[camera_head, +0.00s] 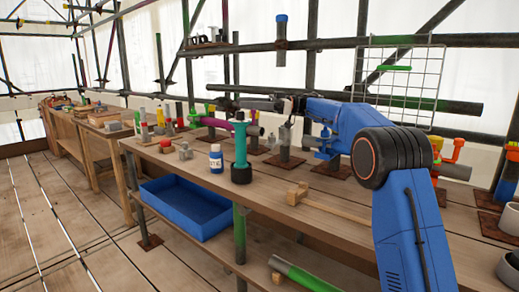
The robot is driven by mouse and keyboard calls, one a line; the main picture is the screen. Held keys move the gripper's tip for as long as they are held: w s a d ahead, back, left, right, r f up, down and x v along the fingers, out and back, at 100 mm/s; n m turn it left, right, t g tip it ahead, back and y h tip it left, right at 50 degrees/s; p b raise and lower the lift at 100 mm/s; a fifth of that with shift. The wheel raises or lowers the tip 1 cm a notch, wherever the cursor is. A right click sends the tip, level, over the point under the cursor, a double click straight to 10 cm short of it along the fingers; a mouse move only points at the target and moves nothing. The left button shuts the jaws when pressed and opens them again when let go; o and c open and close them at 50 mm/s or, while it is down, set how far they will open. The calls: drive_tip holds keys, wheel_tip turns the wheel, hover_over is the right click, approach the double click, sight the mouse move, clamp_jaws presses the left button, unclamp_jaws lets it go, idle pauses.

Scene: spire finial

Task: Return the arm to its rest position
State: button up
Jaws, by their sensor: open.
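My blue arm rises from the lower right and bends at a large dark joint. Its forearm reaches left over the wooden workbench (262,197). My gripper (243,103) is at the dark end of the arm, above the back half of the bench. Its jaws are small and dark here, and it appears to hold nothing. A teal post with a dark base (241,155) stands upright below and in front of it. A purple bar (215,122) runs beside the post's top.
A blue-and-white bottle (216,159) and small metal parts stand left of the post. A wooden mallet (298,193) lies near the front edge. A wire grid (405,80) and scaffold tubes stand behind the arm. A blue tray (186,207) sits below the bench. Open floor is at left.

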drive_tip(key=d+r+m+t, duration=0.3)
drive_tip(key=r+m+t, duration=0.1)
drive_tip(key=r+t, duration=0.35)
drive_tip(key=d+r+m+t, duration=0.3)
drive_tip(key=r+m+t, duration=0.1)
drive_tip(key=r+t, duration=0.4)
drive_tip(key=s+d+f+m+t+h, duration=0.3)
drive_tip(key=s+d+m+t+h, duration=0.15)
drive_tip(key=d+h, duration=0.3)
drive_tip(key=s+d+f+m+t+h, duration=0.35)
drive_tip(key=d+m+h, duration=0.25)
drive_tip(key=d, duration=0.2)
drive_tip(key=s+d+f+m+g+h, duration=0.2)
drive_tip(key=s+d+f+g, duration=0.15)
drive_tip(key=s+f, duration=0.45)
drive_tip(key=s+d+f+m+g+h, duration=0.1)
drive_tip(key=s+d+f+g+h, duration=0.15)
drive_tip(key=s+d+f, duration=0.45)
drive_tip(key=s+d+f+g, duration=0.2)
drive_tip(key=s+f+g, duration=0.6)
drive_tip(key=s+f, duration=2.1)
drive_tip(key=shift+s+d+f, duration=0.15)
drive_tip(key=shift+s+d, duration=0.15)
drive_tip(key=shift+s, duration=0.4)
